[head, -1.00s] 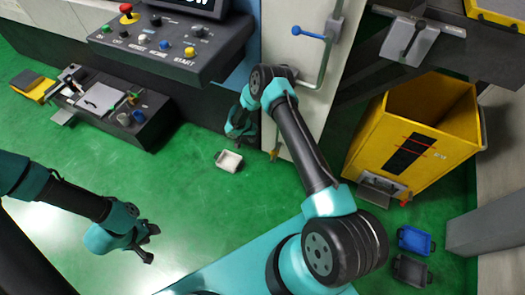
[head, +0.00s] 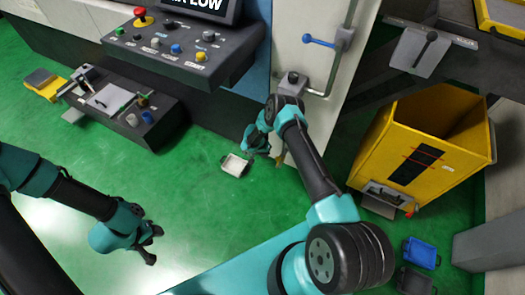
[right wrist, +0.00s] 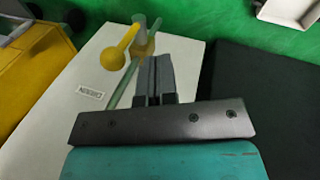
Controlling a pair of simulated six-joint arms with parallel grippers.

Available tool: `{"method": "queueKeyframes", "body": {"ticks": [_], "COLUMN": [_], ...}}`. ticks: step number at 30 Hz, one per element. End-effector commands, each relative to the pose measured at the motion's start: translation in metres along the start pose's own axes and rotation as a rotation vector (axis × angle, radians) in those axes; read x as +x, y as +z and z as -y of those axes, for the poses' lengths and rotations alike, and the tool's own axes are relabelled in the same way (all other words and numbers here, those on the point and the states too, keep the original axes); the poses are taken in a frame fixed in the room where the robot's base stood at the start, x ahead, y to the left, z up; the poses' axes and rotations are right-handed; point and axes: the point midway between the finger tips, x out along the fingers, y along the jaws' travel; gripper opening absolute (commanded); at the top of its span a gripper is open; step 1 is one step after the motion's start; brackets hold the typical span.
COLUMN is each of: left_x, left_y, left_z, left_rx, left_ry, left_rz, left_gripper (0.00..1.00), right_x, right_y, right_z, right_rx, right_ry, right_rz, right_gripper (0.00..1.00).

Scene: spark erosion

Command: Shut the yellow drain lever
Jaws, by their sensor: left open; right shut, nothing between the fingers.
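The yellow drain lever (right wrist: 119,48) shows in the right wrist view as a bar with a round knob, on a brass valve (right wrist: 143,42) with a greenish pipe. The knob end points down-left in that picture. In the head view the lever (head: 280,159) is a small yellow spot low on the white panel. My right gripper (right wrist: 154,62) is shut and empty, its fingertips close to the valve, to the right of the knob; I cannot tell whether they touch. In the head view the right gripper (head: 257,142) is beside the panel's lower edge. My left gripper (head: 154,244) is open and empty over the green floor.
A white panel (head: 318,70) carries a blue-handled valve (head: 320,41) on a pipe. A small white tray (head: 234,165) lies on the floor near my right gripper. A yellow bin (head: 430,150) stands right. A control desk (head: 180,48) overhangs left. Open floor lies between.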

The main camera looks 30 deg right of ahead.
Motion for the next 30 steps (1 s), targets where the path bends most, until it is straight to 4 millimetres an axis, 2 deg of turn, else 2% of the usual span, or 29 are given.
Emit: {"method": "queueKeyframes", "body": {"ticks": [6, 12, 24, 30], "left_x": [0.000, 0.000, 0.000, 0.000], "left_y": [0.000, 0.000, 0.000, 0.000], "left_z": [0.000, 0.000, 0.000, 0.000], "left_rx": [0.000, 0.000, 0.000, 0.000], "left_ry": [0.000, 0.000, 0.000, 0.000], "left_rz": [0.000, 0.000, 0.000, 0.000], "left_gripper": [0.43, 0.43, 0.43, 0.43], "right_x": [0.012, 0.018, 0.018, 0.014], "right_y": [-0.002, -0.002, -0.002, 0.000], "right_z": [-0.024, -0.035, -0.035, -0.027], "right_rx": [0.000, -0.001, -0.002, -0.016], "right_ry": [0.000, 0.000, -0.002, -0.024], "right_rz": [0.001, 0.000, -0.001, -0.011], "right_gripper": [0.00, 0.00, 0.00, 0.00]}}
